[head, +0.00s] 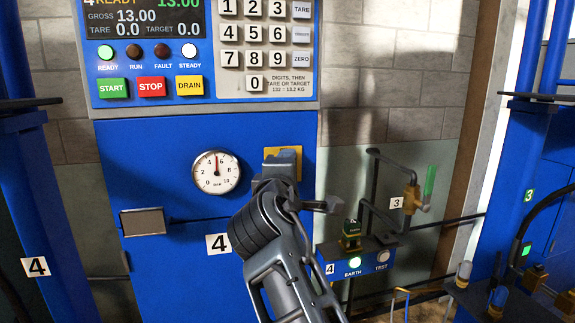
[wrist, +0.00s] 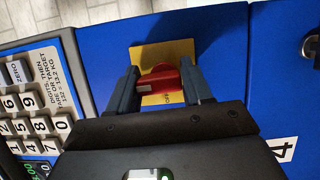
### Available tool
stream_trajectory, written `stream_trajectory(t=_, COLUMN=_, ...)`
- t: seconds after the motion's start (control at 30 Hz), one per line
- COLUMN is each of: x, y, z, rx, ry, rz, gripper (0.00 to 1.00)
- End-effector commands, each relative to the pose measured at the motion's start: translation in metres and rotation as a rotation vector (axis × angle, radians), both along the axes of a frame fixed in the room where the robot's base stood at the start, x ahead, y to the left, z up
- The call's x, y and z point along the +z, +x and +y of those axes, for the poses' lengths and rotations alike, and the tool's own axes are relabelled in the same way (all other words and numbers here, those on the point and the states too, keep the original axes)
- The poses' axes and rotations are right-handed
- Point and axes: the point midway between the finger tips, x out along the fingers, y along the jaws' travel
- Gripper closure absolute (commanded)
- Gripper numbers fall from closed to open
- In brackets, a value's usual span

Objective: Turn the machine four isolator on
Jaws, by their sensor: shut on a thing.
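Machine four's isolator is a red rotary handle (wrist: 160,80) on a yellow plate (wrist: 168,50) on the blue cabinet front. In the wrist view my gripper (wrist: 158,73) has one finger on each side of the red handle and is shut on it. A pale mark shows on the handle, and small lettering on the plate is too small to read surely. In the head view my gripper (head: 282,165) covers the handle, and only part of the yellow plate (head: 270,153) shows around it.
Above is the control panel (head: 203,97) with keypad (head: 266,34); its display reads READY and 13.00, with the READY and STEADY lamps lit. A dial gauge (head: 216,172) is left of my gripper. An earth/test box (head: 355,256) and pipework (head: 411,182) stand close on the right.

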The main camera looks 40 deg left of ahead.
Motion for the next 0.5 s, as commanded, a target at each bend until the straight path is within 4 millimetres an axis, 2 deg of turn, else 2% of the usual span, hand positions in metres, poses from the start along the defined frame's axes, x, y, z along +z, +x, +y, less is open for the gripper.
stream_trajectory(t=0.5, x=-0.0015, y=0.0012, z=-0.0011, rx=-0.002, ry=0.034, rz=0.043, gripper=0.81)
